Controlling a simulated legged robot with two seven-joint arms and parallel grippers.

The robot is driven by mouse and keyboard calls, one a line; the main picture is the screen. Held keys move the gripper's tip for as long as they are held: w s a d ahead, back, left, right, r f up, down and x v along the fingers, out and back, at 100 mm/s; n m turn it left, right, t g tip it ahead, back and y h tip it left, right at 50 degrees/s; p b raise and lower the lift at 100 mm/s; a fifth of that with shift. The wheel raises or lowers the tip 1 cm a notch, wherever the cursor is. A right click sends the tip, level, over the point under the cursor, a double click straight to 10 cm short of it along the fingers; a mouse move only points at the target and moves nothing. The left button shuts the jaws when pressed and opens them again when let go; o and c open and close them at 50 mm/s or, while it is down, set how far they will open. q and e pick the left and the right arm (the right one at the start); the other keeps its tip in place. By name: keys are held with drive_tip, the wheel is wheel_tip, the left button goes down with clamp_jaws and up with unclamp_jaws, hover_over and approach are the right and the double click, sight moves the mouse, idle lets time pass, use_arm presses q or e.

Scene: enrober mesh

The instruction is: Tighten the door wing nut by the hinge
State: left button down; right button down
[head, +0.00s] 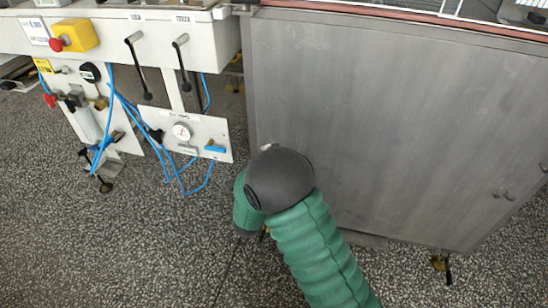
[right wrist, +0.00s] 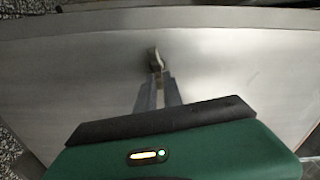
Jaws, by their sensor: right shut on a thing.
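The door is a large grey metal panel (head: 390,120), closed and upright in the head view. In the right wrist view its face (right wrist: 90,60) fills most of the picture. A small metal wing nut (right wrist: 154,58) stands out from it, and my right gripper (right wrist: 158,76) has both fingertips closed on its near end. The nut's far part shows beyond the fingertips. In the head view my green right arm and its dark joint hide the right gripper, near the door's left edge. My left gripper is in neither view.
Left of the door hang two black-tipped levers, one marked lock (head: 140,72), and a gauge panel (head: 187,134) with looping blue hoses.

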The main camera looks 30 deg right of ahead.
drive_tip(key=shift+w+a+f+m+b, duration=0.1)
drive_tip(key=shift+a+f+m+b, duration=0.1)
drive_tip(key=shift+m+b, duration=0.25)
drive_tip(key=shift+a+f+m+b, duration=0.1)
drive_tip(key=shift+f+m+b, duration=0.15)
drive_tip(key=shift+m, duration=0.3)
drive_tip(key=shift+r, duration=0.1)
drive_tip(key=c, duration=1.5)
unclamp_jaws()
drive_tip(key=shift+w+d, duration=0.1)
drive_tip(key=shift+r, duration=0.1)
drive_tip(key=p+v, duration=0.6)
drive_tip(key=v, duration=1.1)
drive_tip(key=shift+d, duration=0.15)
